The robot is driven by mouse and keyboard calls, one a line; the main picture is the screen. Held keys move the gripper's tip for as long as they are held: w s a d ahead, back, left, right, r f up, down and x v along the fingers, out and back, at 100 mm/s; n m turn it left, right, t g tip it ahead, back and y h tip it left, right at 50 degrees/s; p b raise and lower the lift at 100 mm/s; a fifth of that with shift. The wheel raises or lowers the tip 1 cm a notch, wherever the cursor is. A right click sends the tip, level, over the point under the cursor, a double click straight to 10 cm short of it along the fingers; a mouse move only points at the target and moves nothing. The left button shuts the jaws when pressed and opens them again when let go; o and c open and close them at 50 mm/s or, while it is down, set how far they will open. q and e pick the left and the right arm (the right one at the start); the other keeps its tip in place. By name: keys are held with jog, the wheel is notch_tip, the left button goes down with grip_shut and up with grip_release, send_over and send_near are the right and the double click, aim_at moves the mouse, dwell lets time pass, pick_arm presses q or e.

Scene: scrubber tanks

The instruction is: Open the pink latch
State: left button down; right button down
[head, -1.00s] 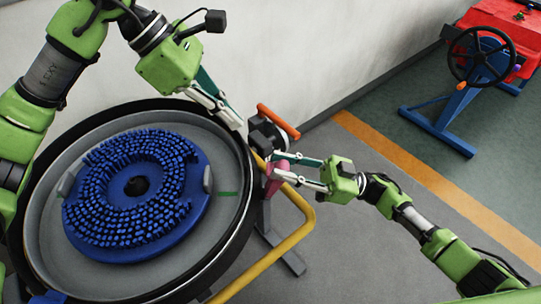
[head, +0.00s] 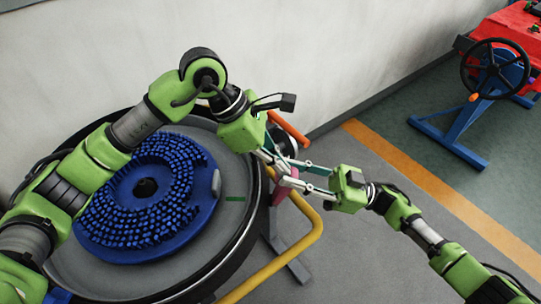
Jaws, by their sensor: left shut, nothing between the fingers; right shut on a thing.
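The pink latch (head: 282,191) shows at the right side of the round tank (head: 246,243), mostly hidden by gripper fingers. My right gripper (head: 289,183) comes in from the right and is shut on the pink latch. My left gripper (head: 289,165) comes in from the upper left, its fingers shut and empty. Its fingertips are right above the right gripper's fingers and overlap them in the head view; I cannot tell whether they touch.
An orange handle (head: 288,129) sits behind the grippers. A blue round brush (head: 192,218) lies in the tank. A yellow rail (head: 302,243) curves beside the tank. A blue stand with a black handwheel (head: 496,68) and a red unit (head: 515,45) stand far right.

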pick_arm(q)
jog(key=shift+d+f, duration=0.1)
pick_arm(e)
jog(key=shift+s+a+f, duration=0.1)
jog(key=shift+s+f, duration=0.05)
jog(key=shift+f, duration=0.25)
pick_arm(q)
jog(key=shift+s+d+f, duration=0.1)
jog(key=shift+d+f, duration=0.15)
jog(key=shift+d, duration=0.3)
jog(key=shift+s+d+f, duration=0.1)
jog(key=shift+d, duration=0.1)
pick_arm(e)
jog(key=shift+s+a+r, duration=0.1)
jog(key=shift+r, duration=0.05)
jog(key=c, duration=1.6)
grip_release()
jog(key=shift+c, duration=0.2)
pick_arm(q)
jog(key=shift+w+a, duration=0.1)
jog(key=shift+w, duration=0.1)
pick_arm(e)
jog(key=shift+w, duration=0.25)
jog(key=shift+r, duration=0.1)
